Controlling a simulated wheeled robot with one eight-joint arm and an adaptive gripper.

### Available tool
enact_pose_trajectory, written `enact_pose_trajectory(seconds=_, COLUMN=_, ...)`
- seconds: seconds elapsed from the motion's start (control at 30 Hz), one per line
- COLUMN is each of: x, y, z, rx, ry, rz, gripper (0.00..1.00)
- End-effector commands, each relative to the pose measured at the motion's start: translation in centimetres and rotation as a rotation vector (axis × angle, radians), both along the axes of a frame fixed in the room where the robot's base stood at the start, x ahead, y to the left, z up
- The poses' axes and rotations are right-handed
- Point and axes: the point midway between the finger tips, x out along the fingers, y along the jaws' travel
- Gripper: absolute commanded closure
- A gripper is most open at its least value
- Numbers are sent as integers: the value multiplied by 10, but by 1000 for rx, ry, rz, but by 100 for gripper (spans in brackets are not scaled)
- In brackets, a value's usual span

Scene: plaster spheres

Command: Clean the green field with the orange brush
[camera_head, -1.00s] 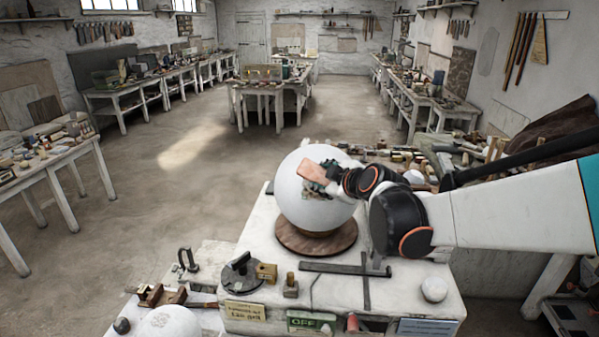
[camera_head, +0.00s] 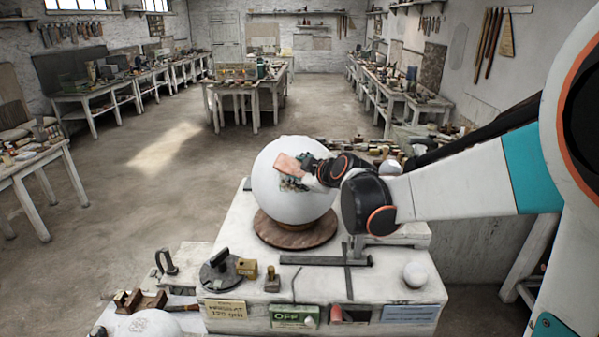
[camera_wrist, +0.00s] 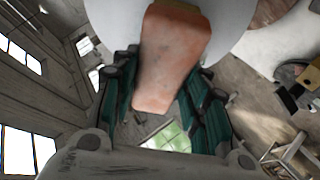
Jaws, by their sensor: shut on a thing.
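My gripper (camera_head: 300,172) is shut on a brush with an orange-pink block-like body (camera_head: 287,164), at the upper right front of a large white sphere (camera_head: 278,205). In the wrist view the brush (camera_wrist: 172,60) lies between the dark green fingers (camera_wrist: 160,105), its far end over the white sphere (camera_wrist: 225,25). I cannot tell whether it touches the sphere. A dark patch by the fingers is too small to make out. No green field shows clearly on the sphere; the fingers may hide part of it. A small green patch (camera_wrist: 170,137) shows below the brush in the wrist view.
The sphere stands on a round wooden base (camera_head: 295,236) on a white plinth (camera_head: 390,272). A green OFF sign (camera_head: 295,316), metal tools (camera_head: 325,261) and a small white ball (camera_head: 415,274) are at the front. A second sphere (camera_head: 148,327) is lower left. Open floor lies left.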

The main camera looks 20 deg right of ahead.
Motion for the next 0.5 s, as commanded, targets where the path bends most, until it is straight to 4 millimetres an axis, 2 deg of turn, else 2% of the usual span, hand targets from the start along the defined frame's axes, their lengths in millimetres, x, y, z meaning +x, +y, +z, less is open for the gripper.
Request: enact_pose_trajectory(seconds=0.5, x=5, y=-1, z=-4, rx=0, ry=0, rz=0, gripper=86)
